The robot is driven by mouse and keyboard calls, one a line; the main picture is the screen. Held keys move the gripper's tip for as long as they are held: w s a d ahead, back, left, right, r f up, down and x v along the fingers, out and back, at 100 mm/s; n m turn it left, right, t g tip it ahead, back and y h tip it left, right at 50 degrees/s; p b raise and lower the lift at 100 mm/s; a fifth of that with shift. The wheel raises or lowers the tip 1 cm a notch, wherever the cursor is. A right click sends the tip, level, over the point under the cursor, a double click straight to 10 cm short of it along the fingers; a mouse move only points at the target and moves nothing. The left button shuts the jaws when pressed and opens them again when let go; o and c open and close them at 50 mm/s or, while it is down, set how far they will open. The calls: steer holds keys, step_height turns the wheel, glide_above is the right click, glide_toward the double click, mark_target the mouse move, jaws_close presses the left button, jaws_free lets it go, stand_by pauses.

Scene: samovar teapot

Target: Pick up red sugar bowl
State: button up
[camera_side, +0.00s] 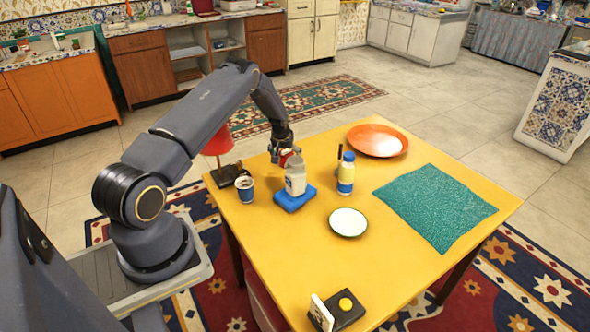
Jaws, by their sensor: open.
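A small red and white object, which looks like the red sugar bowl (287,158), stands near the far left edge of the yellow table (420,282). It is partly hidden by my gripper and by a white bottle in front of it. My gripper (284,155) points down over it and is open, with its fingers around or just beside it. I cannot tell whether they touch it.
An orange plate (377,140), small plate (348,222) and green mat (435,205) lie to the right.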

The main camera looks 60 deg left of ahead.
steer(key=shift+w+a+f, duration=0.2)
steer(key=shift+w+f, duration=0.05)
steer(key=shift+f, duration=0.4)
steer(key=c, duration=1.3)
steer(key=shift+c, duration=0.4)
steer(key=shift+r, duration=0.15)
